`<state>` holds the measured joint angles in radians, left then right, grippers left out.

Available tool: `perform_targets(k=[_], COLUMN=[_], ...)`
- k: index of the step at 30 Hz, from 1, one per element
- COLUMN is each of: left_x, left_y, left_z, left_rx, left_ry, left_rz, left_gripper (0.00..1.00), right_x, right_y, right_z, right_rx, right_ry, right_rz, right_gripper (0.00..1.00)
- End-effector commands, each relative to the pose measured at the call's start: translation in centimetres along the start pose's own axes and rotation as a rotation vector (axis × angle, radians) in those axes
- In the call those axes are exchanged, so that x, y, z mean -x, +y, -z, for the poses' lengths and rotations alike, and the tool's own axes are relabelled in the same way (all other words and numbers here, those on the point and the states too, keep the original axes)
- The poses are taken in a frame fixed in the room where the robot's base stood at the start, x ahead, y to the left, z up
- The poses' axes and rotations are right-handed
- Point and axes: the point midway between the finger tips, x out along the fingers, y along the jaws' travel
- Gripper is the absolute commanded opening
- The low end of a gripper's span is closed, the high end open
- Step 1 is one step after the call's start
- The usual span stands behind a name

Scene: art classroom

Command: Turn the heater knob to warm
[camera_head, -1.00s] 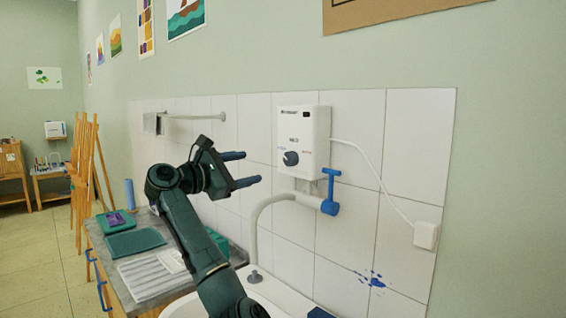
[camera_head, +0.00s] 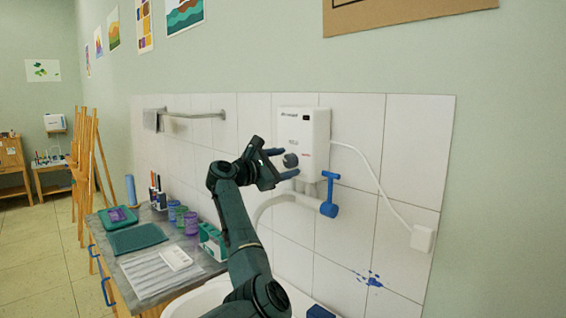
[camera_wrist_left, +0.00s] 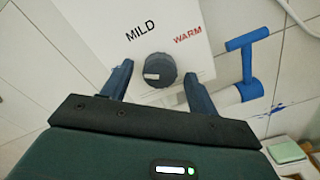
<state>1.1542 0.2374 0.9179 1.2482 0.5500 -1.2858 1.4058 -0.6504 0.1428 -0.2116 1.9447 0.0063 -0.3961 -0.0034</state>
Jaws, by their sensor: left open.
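The white heater box (camera_head: 318,140) hangs on the tiled wall, with a dark round knob (camera_head: 290,160) on its front. In the left wrist view the knob (camera_wrist_left: 160,69) has a small white mark on its left side, and the words "MILD" and red "WARM" are printed above it. My left gripper (camera_head: 282,163) is open in front of the knob. In the wrist view its blue fingers (camera_wrist_left: 157,82) stand on either side of the knob, with a gap on each side; I cannot tell whether the tips reach its depth. My right gripper is out of view.
A blue tap handle (camera_head: 329,195) and white pipe sit just below the heater. A white cord runs to a wall box (camera_head: 423,238). The sink (camera_head: 205,298) is below my arm. The counter (camera_head: 150,280) at left holds jars and trays.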

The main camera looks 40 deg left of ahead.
Motion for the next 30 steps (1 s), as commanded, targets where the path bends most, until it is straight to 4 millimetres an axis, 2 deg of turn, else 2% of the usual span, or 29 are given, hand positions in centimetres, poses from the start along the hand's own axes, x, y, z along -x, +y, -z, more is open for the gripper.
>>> perform_targets(k=[4,20,30], left_x=[0.01,0.04,0.06], left_y=[-0.01,-0.01,-0.07], left_z=[0.00,0.01,0.15], left_rx=[0.000,0.001,-0.047], left_ry=[0.000,0.000,0.001], left_rz=[0.000,0.001,0.001], left_gripper=[0.59,0.16,0.15], right_x=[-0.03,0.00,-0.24], right_y=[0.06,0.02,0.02], right_z=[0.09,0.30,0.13], right_rx=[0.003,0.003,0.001], right_ry=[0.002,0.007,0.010], right_rz=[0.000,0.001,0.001], right_gripper=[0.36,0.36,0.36])
